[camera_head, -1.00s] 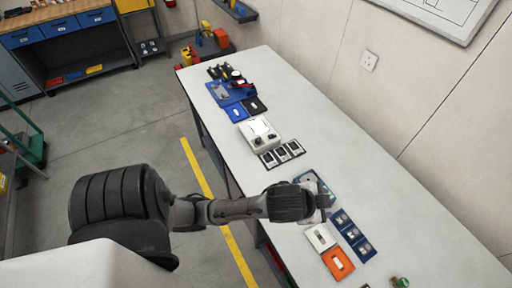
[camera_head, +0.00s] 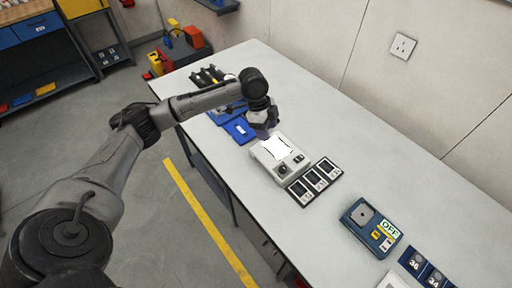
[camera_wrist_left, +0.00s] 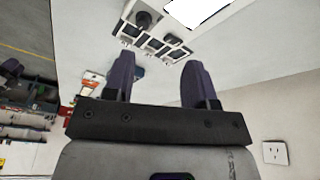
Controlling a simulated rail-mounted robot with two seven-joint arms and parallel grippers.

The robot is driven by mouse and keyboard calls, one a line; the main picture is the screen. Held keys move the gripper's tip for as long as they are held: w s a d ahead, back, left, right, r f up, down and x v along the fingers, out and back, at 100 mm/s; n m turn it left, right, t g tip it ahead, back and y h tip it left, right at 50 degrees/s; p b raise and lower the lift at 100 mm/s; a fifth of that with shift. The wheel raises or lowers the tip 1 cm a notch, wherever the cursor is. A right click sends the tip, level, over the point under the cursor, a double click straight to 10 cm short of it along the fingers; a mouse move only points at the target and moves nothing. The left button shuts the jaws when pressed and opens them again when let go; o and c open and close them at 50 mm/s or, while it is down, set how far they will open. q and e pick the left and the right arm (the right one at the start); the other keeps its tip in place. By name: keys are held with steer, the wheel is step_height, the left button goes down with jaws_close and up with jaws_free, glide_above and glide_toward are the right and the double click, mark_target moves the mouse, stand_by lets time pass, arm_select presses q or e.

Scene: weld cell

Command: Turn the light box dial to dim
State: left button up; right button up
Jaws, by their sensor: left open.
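The light box (camera_head: 277,157) is a pale box on the workbench with a bright white lit panel (camera_head: 276,147) on top. Its dark dial (camera_head: 283,169) sits on the near side beside the panel; a smaller dark knob (camera_head: 298,158) is to its right. My left gripper (camera_head: 264,132) hangs over the far edge of the light box, apart from the dial. In the left wrist view the two fingers (camera_wrist_left: 158,80) are spread and empty, with the lit panel and a dark knob (camera_wrist_left: 143,19) beyond them. My right gripper is not in view.
A blue device marked OFF (camera_head: 372,226) stands nearer on the workbench (camera_head: 350,150). Blue trays (camera_head: 238,129) lie behind the gripper. A wall socket (camera_head: 403,46) is at the back.

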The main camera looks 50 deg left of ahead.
mark_target(283, 167)
arm_select(q)
steer(key=d+f+m, duration=0.1)
steer(key=d+f, duration=0.1)
steer(key=f, duration=0.2)
steer(key=d+f+m, duration=0.1)
steer(key=d+f, duration=0.2)
steer(key=f, duration=0.1)
steer(key=d+f+m+h+b, duration=0.1)
steer(key=d+f+m, duration=0.1)
steer(key=f, duration=0.2)
steer(key=shift+w+d+f, duration=0.25)
steer(key=shift+w+d, duration=0.05)
steer(key=shift+d, duration=0.1)
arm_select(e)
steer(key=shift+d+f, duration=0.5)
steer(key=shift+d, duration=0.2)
arm_select(q)
steer(key=c, duration=0.9)
steer(key=shift+r, duration=0.1)
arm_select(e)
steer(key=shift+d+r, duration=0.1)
